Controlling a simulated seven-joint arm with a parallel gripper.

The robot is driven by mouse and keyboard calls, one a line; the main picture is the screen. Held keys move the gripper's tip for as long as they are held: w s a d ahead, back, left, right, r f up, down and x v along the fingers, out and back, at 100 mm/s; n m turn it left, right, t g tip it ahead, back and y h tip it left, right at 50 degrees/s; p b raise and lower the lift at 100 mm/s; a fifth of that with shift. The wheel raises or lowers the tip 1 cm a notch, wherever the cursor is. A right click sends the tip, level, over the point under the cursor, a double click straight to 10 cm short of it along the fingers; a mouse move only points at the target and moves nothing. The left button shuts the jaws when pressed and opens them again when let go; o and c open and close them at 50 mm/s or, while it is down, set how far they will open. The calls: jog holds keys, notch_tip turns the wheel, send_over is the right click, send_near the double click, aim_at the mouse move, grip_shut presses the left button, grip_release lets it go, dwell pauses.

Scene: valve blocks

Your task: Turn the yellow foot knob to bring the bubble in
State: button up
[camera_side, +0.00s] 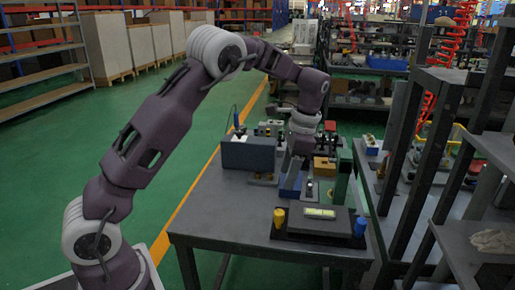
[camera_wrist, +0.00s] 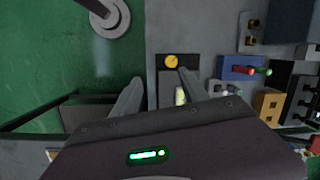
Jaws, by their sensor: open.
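The yellow foot knob (camera_side: 279,217) stands at the left front corner of a dark levelling plate (camera_side: 318,225) on the table. In the wrist view the yellow knob (camera_wrist: 171,61) lies just beyond my fingertips, between the lines of the two fingers. A yellow-green bubble vial (camera_side: 320,212) lies on top of the plate; the bubble's place is too small to tell. A blue foot knob (camera_side: 360,227) stands at the right end. My gripper (camera_side: 291,186) is above and behind the plate, apart from the knob. In the wrist view my gripper (camera_wrist: 161,77) is open and empty.
Behind are a blue-grey box (camera_side: 248,153), an orange block (camera_side: 324,167) and several valve blocks. A blue block with red and green ends (camera_wrist: 240,68) lies to the right in the wrist view. The table's (camera_side: 210,215) left front is clear. A dark rack stands at the right.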

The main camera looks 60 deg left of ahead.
jog(key=s+d+r+n+t, duration=0.1)
jog(key=s+d+r, duration=0.1)
jog(key=s+r, duration=0.4)
jog(key=s+d+r+n+t+h, duration=0.1)
jog(key=s+d+r+n+t, duration=0.1)
jog(key=s+r, duration=0.4)
jog(key=shift+s+d+r+h, duration=0.3)
jog(key=shift+s+d+r, duration=0.1)
jog(key=shift+s+d, duration=0.15)
jog(key=n+g, duration=0.2)
jog(key=n, duration=0.1)
send_over(279, 212)
notch_tip(279, 212, down, 22)
jog(key=shift+w+f, duration=0.1)
notch_tip(279, 212, down, 6)
jog(key=shift+f, duration=0.25)
